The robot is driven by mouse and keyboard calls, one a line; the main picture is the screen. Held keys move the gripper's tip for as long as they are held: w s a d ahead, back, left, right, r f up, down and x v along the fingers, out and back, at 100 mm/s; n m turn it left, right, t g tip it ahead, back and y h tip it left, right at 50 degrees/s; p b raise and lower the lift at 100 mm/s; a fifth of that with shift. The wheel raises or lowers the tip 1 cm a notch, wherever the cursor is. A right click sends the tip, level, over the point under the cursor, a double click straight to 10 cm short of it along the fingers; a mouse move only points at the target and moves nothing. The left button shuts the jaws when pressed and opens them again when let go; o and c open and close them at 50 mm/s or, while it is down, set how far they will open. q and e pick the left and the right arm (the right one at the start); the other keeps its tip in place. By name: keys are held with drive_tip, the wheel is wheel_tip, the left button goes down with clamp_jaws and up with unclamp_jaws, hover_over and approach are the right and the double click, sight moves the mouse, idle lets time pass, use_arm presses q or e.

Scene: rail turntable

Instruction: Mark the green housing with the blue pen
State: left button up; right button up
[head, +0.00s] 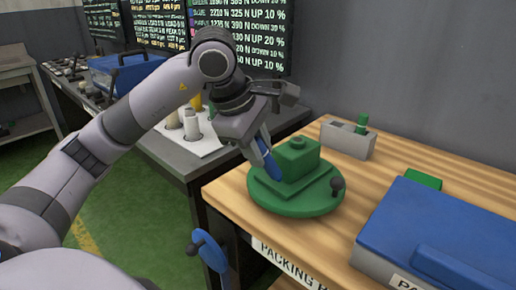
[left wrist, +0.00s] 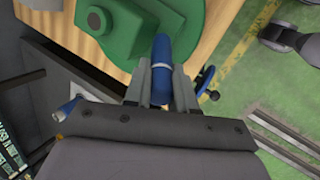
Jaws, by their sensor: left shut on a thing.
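The green housing (head: 293,159) is a block with a round knob on top. It sits on a round green turntable (head: 297,209) on the wooden bench. My left gripper (head: 258,140) is shut on the blue pen (head: 268,158), just left of the housing. The pen slants down beside the housing; I cannot tell whether it touches it. In the left wrist view the pen (left wrist: 161,55) sticks out between the fingers, and the housing (left wrist: 97,20) is at the upper left. No mark shows on the visible housing faces. My right gripper is not in view.
A grey holder (head: 347,139) with a green item stands behind the turntable. A blue-lidded case (head: 440,235) takes up the bench's right. A dark knob (head: 337,185) rises at the turntable's rim. A blue handwheel (head: 208,248) is in front of the bench. Bare wood lies between turntable and case.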

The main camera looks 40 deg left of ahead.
use_arm(q)
drive_tip(key=shift+r+p, duration=2.3)
drive_tip(key=shift+r, duration=0.75)
drive_tip(key=shift+f, duration=0.1)
drive_tip(key=shift+s, duration=0.1)
